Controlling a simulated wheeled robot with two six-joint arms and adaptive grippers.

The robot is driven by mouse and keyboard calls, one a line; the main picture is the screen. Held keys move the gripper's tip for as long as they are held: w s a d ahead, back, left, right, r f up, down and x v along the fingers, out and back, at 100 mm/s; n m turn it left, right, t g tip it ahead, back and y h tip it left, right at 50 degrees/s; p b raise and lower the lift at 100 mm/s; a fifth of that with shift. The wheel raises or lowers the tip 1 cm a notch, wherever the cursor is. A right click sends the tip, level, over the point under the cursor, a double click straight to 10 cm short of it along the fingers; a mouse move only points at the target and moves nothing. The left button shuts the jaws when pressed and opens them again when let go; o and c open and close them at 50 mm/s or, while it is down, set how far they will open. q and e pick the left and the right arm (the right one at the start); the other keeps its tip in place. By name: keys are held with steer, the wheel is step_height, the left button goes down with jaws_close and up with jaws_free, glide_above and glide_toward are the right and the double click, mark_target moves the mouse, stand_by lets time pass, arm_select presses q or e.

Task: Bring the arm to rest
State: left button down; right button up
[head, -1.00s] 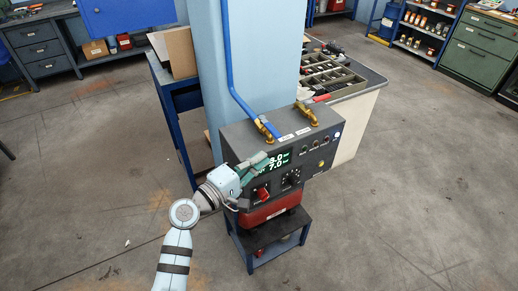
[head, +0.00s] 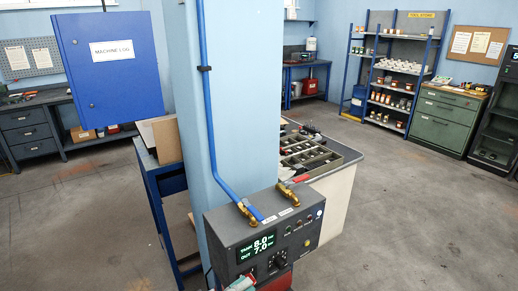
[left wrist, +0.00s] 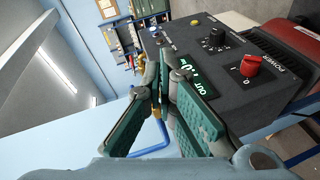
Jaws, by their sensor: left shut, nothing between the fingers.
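My left gripper (left wrist: 165,90), with green finger pads, is shut and empty in the left wrist view. A small part of it shows at the bottom edge of the head view (head: 241,284). It is in front of the dark grey control unit (head: 228,230), near its lower left; I cannot tell the exact gap. The unit's lit display (head: 257,247) reads TANK 8.0 and OUT 7.0. A red power knob (left wrist: 250,65) and a black knob (left wrist: 214,40) show in the left wrist view. Most of my left arm is out of the head view. My right gripper is not in view.
A pale blue column (head: 225,120) with a blue pipe (head: 205,110) stands behind the unit. Brass fittings (head: 248,212) rise from its top. A bench with a sectioned tray (head: 310,158) is behind it. The floor (head: 420,215) on the right is clear.

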arm_select(q)
steer(key=s+a+f+m+g+y, duration=0.5)
steer(key=s+a+f, duration=0.45)
steer(key=s, duration=0.35)
steer(key=s+a+f+m+g+y, duration=0.25)
steer(key=s+a+y, duration=0.35)
steer(key=s+a, duration=0.4)
steer(key=s+a+f+g+b, duration=0.1)
steer(key=s+f, duration=0.1)
steer(key=f, duration=0.9)
steer(key=s+a+f+g+b, duration=0.1)
steer(key=s+f, duration=0.1)
steer(key=f, duration=0.9)
steer(key=s+f, duration=1.2)
steer(key=s, duration=0.1)
steer(key=shift+s+a+f+g+b, duration=0.2)
steer(key=shift+a+f+g+b, duration=0.1)
steer(key=shift+a+g, duration=0.15)
